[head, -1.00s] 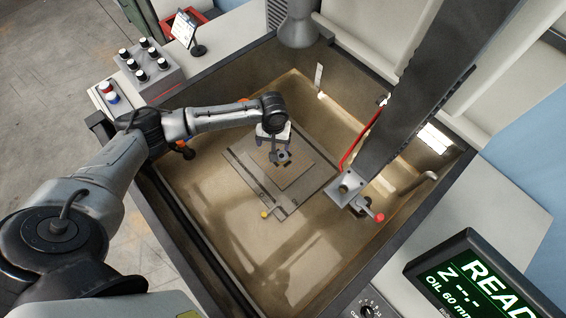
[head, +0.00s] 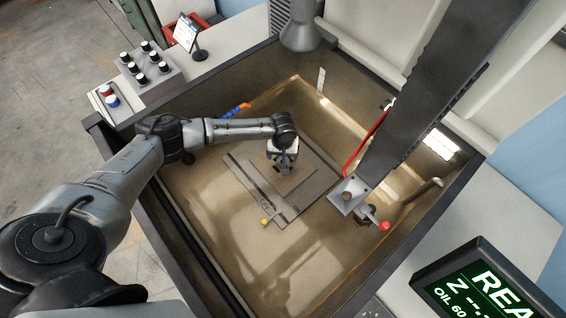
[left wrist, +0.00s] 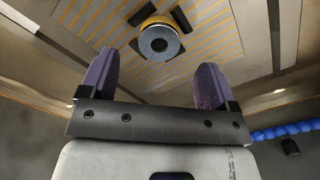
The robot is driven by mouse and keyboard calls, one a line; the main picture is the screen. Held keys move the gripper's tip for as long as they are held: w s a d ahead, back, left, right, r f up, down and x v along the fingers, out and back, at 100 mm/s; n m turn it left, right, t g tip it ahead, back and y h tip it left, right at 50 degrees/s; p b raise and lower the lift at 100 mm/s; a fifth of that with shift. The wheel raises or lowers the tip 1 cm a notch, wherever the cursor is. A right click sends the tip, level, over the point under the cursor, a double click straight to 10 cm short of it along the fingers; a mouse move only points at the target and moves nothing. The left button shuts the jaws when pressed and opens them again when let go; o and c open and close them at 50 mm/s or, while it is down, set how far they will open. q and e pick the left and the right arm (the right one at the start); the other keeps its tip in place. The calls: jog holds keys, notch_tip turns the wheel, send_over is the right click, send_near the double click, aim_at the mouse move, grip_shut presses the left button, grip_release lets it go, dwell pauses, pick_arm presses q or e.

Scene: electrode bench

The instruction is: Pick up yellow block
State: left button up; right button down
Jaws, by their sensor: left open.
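My left gripper (head: 284,168) is over the brown plate (head: 299,181) in the tank, its fingers pointing down. In the left wrist view the two purple fingers (left wrist: 156,72) are apart with nothing between them. A round piece with a yellow rim and a grey, dark-centred top (left wrist: 158,40) lies beyond the fingertips, roughly midway between them. It is the only yellow piece near the gripper; its full shape cannot be told. In the head view the gripper hides it. A small yellow knob (head: 265,221) sits at the plate's near-left edge.
The tank's dark rim (head: 176,246) surrounds the work area. A dark column with a metal end plate (head: 349,194), a red hose (head: 363,143) and a red knob (head: 384,226) stands right of the gripper. The tank floor in front is clear.

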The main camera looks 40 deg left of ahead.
pick_arm(q)
jog(key=shift+f, duration=2.6)
jog(key=shift+r, duration=0.1)
jog(key=c, duration=1.3)
